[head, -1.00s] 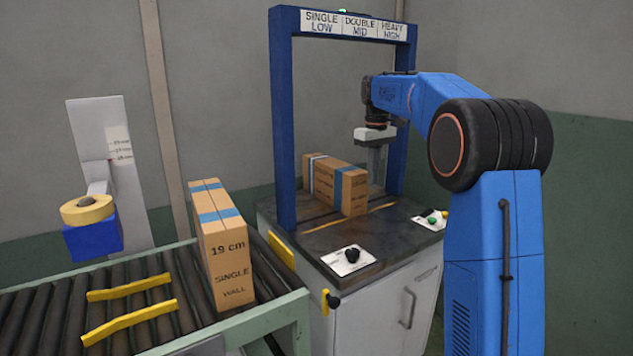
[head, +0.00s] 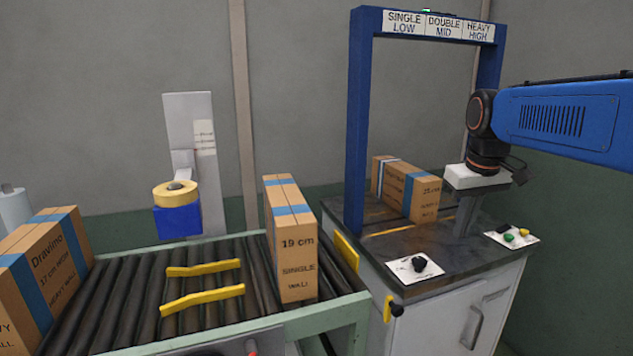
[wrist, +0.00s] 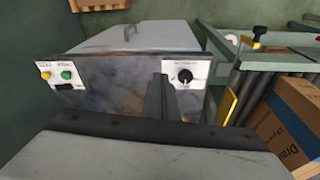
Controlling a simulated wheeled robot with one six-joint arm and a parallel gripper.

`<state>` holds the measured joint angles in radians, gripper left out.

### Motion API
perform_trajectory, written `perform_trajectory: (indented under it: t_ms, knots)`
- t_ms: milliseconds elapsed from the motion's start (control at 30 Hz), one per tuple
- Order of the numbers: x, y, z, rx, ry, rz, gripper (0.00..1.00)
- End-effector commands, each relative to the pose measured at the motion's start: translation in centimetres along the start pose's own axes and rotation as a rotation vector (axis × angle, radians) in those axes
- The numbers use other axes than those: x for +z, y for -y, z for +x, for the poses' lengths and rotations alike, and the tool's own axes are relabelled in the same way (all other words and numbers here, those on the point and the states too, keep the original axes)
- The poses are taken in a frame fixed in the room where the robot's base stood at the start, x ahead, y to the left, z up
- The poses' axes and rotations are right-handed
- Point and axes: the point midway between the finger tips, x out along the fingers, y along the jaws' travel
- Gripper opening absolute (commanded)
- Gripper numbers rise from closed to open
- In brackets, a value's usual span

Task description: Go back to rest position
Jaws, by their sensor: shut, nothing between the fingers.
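My gripper (head: 462,220) hangs below my blue arm on the right in the head view. It is shut and empty, with its fingers pointing down over the right part of the dark machine table (head: 385,267). It is to the right of a strapped carton (head: 425,202) under the blue arch (head: 357,120) and appears apart from it. In the wrist view the shut fingers (wrist: 160,108) stand in front of the table's knob panel (wrist: 185,76) and button panel (wrist: 57,75).
A "19 cm single wall" carton (head: 297,262) stands on the roller conveyor (head: 130,290). Another carton (head: 45,265) is at the far left. Yellow guides (head: 203,268) lie on the rollers. A tape head (head: 177,208) stands behind the conveyor. A white cabinet (head: 450,322) supports the table.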

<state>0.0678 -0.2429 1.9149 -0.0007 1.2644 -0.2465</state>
Motion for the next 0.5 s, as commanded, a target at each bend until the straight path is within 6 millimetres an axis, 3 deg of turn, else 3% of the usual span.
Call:
perform_trajectory:
  t_ms: [33,267,500]
  knots:
    - [1.7,0.6,0.1,0.002,-0.014,0.008,0.0]
    - [8.3,3.0,1.8,0.009,-0.069,0.055,0.0]
    - [15.2,5.2,4.6,0.011,-0.128,0.105,0.0]
